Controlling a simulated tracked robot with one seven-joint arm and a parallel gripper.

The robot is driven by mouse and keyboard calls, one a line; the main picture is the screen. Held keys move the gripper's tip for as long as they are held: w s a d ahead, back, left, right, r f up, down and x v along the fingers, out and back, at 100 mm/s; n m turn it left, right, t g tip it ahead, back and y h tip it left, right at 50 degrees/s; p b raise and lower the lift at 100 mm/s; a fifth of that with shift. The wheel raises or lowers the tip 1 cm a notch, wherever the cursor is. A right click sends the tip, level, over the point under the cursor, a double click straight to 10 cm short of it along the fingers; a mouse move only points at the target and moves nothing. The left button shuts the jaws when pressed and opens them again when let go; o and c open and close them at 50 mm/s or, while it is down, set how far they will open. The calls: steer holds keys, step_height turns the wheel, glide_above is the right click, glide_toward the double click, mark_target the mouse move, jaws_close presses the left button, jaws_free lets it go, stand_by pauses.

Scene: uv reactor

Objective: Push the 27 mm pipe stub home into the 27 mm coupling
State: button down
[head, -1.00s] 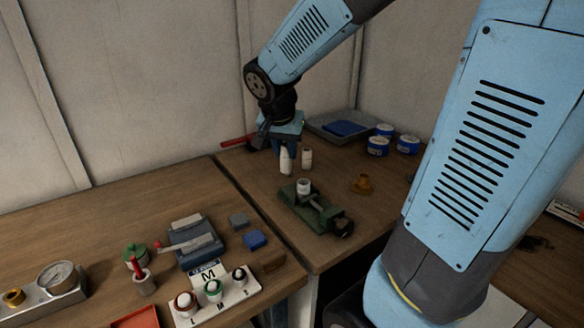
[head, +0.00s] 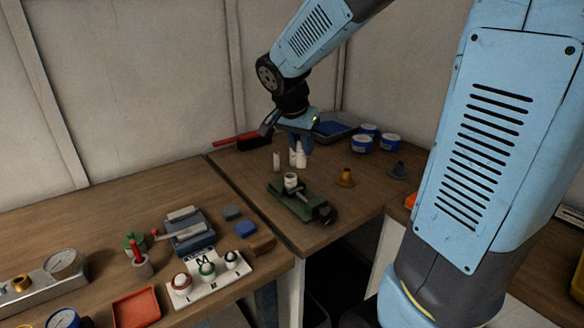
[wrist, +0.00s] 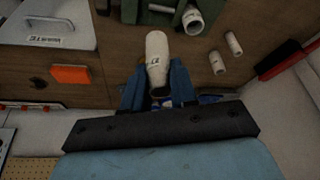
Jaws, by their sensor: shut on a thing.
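My gripper (head: 301,144) is shut on a white pipe stub (wrist: 157,48); the blue fingers close around its near end in the wrist view. In the head view the held stub (head: 301,158) hangs upright below the gripper, behind the vise. A white coupling (head: 291,181) stands in the green vise (head: 300,203), open end up; it also shows at the top of the wrist view (wrist: 193,20). The held stub is apart from the coupling. Its size marking is too small to read.
Two other white stubs (wrist: 217,63) (wrist: 233,43) are on the bench near the coupling. An orange-brown funnel-shaped piece (head: 345,178) and a grey one (head: 398,170) stand right of the vise. Blue tins (head: 362,144) and a red-handled brush (head: 236,139) are behind.

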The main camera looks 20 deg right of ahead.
steer(key=shift+w+f, duration=1.3)
steer(key=shift+w, duration=0.2)
steer(key=shift+w+f, duration=1.25)
steer(key=shift+w, duration=0.25)
steer(key=shift+w+f, duration=1.3)
steer(key=shift+w, duration=0.2)
steer(key=shift+f, duration=1.5)
steer(key=shift+f, duration=0.1)
steer(key=c, duration=0.9)
jaws_free()
